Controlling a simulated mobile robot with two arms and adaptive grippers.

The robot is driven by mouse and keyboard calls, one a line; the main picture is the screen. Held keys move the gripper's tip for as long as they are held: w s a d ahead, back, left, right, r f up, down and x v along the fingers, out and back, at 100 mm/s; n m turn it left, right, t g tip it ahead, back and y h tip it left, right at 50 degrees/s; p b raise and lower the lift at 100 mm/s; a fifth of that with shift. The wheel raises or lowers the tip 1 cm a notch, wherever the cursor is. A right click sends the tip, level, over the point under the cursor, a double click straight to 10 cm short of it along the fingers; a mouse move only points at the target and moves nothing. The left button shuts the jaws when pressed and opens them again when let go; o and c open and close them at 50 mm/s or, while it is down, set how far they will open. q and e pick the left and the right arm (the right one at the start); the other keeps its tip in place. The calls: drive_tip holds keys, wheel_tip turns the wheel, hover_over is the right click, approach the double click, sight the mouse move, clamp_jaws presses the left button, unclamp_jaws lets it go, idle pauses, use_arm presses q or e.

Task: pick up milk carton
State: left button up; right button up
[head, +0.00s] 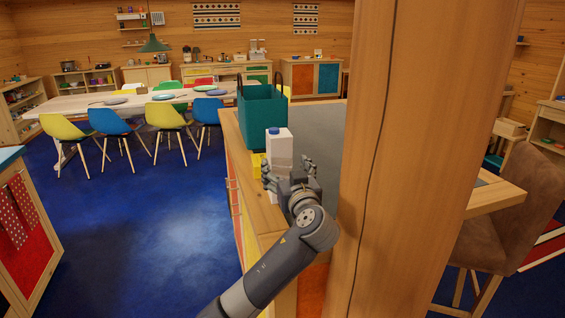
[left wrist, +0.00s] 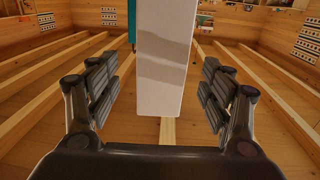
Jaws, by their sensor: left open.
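The milk carton (head: 280,148) is white with a blue cap and stands upright on the near end of the counter (head: 254,208). My left gripper (head: 289,171) is open at the carton's lower part, on its near side. In the left wrist view the pale carton (left wrist: 165,62) shows between the two spread finger pads of the left gripper (left wrist: 165,95), with a gap on both sides. The gripper hides the carton's base in the head view. My right gripper is not in view.
A teal open container (head: 262,118) with handles stands just behind the carton. A small yellow object (head: 258,166) is beside the carton at left. A thick wooden post (head: 408,150) rises close to the right of my arm. Blue floor (head: 170,230) is clear at left.

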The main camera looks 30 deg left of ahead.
sight(282, 163)
use_arm(q)
drive_tip(key=shift+w+a+r, duration=0.2)
drive_tip(key=shift+w+a, duration=0.1)
drive_tip(key=shift+a, duration=0.45)
drive_tip(key=shift+w+a+p, duration=0.15)
drive_tip(key=shift+w+p, duration=0.15)
drive_tip(key=shift+p, duration=0.05)
drive_tip(key=p+x, duration=0.2)
drive_tip(key=x, duration=0.2)
drive_tip(key=shift+w+f, duration=0.1)
drive_tip(key=shift+f, duration=0.05)
drive_tip(key=shift+w+a+f, duration=0.1)
drive_tip(key=shift+w+a, duration=0.1)
drive_tip(key=shift+a, duration=0.05)
drive_tip(key=shift+w, duration=0.1)
drive_tip(key=c, duration=1.7)
clamp_jaws()
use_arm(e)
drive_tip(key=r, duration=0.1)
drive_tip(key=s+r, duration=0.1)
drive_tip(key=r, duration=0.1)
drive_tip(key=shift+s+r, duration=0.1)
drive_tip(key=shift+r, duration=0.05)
